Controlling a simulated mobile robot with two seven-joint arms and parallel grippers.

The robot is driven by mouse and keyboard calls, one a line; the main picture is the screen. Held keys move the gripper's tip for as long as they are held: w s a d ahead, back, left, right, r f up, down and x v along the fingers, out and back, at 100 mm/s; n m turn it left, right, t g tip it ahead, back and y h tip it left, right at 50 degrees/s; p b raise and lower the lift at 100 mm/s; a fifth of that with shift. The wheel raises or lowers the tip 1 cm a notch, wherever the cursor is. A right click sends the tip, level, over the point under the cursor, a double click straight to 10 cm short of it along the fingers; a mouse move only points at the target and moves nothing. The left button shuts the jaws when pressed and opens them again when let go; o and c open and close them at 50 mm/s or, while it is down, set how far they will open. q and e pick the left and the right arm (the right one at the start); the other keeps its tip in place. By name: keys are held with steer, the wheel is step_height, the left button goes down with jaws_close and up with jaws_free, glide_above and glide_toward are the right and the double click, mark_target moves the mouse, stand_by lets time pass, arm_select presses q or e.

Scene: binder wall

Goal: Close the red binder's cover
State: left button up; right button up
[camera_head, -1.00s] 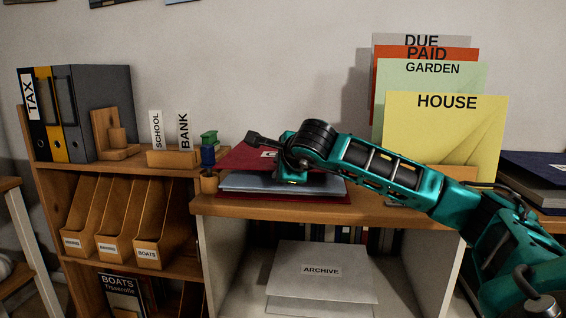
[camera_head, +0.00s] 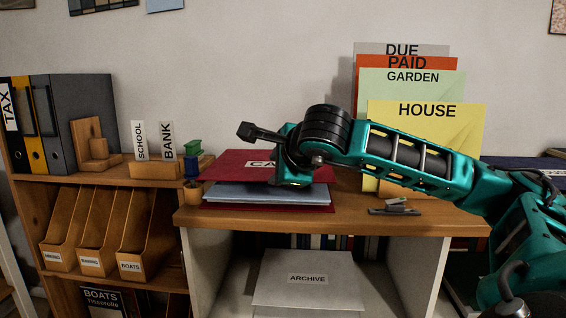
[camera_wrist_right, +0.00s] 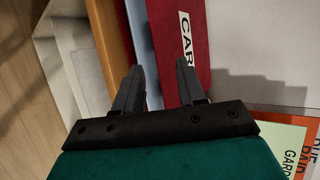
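The red binder (camera_head: 232,163) lies on the wooden shelf top, with its red cover over blue-grey papers (camera_head: 260,192). Papers show below the cover's front edge, and a red lower board (camera_head: 270,207) shows under them. Its white label, partly hidden by my arm, reads "CA". My right gripper (camera_wrist_right: 160,70) is open and empty, its two fingers apart. In the right wrist view the cover (camera_wrist_right: 178,30) with its "CAR" label lies beyond the fingertips; I cannot tell whether they touch it. In the head view my wrist hides the fingers and the cover's right part. My left gripper is not in view.
Upright folders, the yellow one labelled HOUSE (camera_head: 440,125), stand behind my right arm. A small grey metal object (camera_head: 395,208) lies right of the binder. The shelf's front edge is close to the binder.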

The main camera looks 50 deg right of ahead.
steer(key=shift+v, duration=1.4)
